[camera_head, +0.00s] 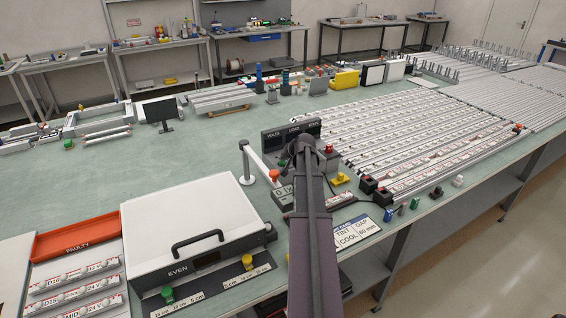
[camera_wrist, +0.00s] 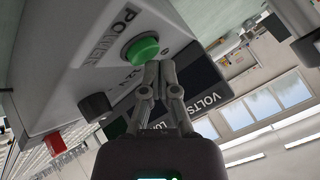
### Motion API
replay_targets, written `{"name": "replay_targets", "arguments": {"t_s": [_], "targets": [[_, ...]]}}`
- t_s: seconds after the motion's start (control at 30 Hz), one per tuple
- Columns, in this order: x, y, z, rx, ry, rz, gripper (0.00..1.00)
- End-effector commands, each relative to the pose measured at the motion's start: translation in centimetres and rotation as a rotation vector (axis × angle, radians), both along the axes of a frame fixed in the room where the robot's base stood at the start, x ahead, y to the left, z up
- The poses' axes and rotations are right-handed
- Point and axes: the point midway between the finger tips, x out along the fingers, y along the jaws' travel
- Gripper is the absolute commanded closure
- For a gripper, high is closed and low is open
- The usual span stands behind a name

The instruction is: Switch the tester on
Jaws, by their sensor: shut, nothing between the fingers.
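The tester is a grey box with dark displays marked VOLTS, LOAD and EVEN (camera_head: 275,141); its middle is hidden behind my arm in the head view. In the wrist view the tester (camera_wrist: 75,80) appears rotated, with a round green button (camera_wrist: 140,50) by the word POWER. My gripper (camera_wrist: 160,66) is shut and empty, its fingertips at the lower right edge of the green button. I cannot tell whether they touch it. The display panel (camera_wrist: 200,85) behind the fingers looks dark. In the head view my gripper is hidden by the arm.
A black knob (camera_wrist: 96,106) and a red part (camera_wrist: 55,143) are near the button. A white-lidded lightbox marked EVEN (camera_head: 190,225) and a red FAULTY tray (camera_head: 78,236) stand at the left. Rows of light strips (camera_head: 430,125) fill the right; the bench's middle left is clear.

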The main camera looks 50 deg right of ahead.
Motion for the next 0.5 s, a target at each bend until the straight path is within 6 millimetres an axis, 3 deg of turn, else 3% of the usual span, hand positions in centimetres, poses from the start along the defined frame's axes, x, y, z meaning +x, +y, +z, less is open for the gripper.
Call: {"name": "replay_targets", "arguments": {"t_s": [0.5], "targets": [[0.01,0.06,-0.92,0.000,0.000,0.000,1.00]]}}
